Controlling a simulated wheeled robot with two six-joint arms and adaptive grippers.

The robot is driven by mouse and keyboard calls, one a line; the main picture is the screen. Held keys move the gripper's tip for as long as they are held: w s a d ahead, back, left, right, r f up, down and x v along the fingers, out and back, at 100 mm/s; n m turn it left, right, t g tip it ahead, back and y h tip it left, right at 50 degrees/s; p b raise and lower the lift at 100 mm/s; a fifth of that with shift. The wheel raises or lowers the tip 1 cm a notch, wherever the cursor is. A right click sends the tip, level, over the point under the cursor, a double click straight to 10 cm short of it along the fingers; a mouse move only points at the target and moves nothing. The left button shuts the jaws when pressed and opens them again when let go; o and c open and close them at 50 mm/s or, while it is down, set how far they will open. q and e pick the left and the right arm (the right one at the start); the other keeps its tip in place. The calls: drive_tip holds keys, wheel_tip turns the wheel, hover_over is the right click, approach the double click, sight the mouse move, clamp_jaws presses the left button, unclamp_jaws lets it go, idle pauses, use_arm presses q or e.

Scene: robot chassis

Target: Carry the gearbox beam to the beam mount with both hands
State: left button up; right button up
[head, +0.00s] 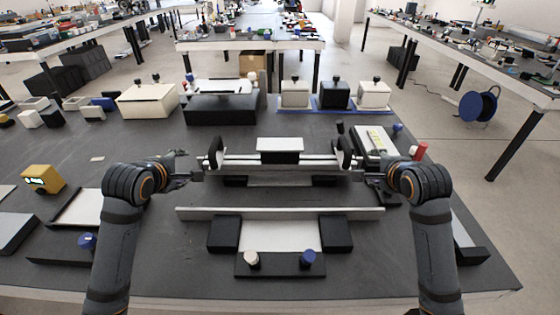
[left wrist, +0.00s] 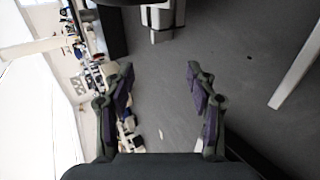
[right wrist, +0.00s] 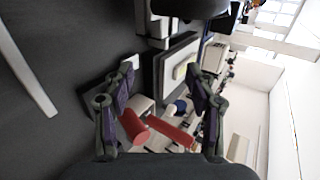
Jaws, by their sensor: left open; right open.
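The likely gearbox beam (head: 235,160) lies crosswise mid-table, with light rails, a central white-and-black block and upright black end pieces. A low black-and-light support (head: 235,181) shows below it. I cannot tell for certain which fixture is the beam mount; a long pale bar (head: 280,213) lies in front, by black blocks and a white plate. My left gripper (head: 194,167) is open and empty just off the beam's left end. My right gripper (head: 362,176) is open and empty just off its right end.
A white-topped tray (head: 372,141) and a red cylinder (head: 420,151) stand close by my right gripper. A yellow block (head: 41,179) is at the left. White and black boxes (head: 148,100) line the back. The dark table between beam and pale bar is mostly clear.

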use_arm(q)
drive_tip(key=x, duration=0.9)
drive_tip(key=shift+w+f, duration=0.2)
use_arm(e)
drive_tip(key=x, duration=0.9)
drive_tip(key=shift+w+f, duration=0.2)
drive_tip(key=shift+f, duration=0.05)
use_arm(q)
drive_tip(key=shift+w+d, duration=0.1)
drive_tip(key=shift+d, duration=0.25)
use_arm(e)
drive_tip(key=shift+w+a, duration=0.1)
use_arm(q)
drive_tip(key=shift+d, duration=0.45)
use_arm(e)
drive_tip(key=shift+a, duration=0.1)
drive_tip(key=shift+a, duration=0.1)
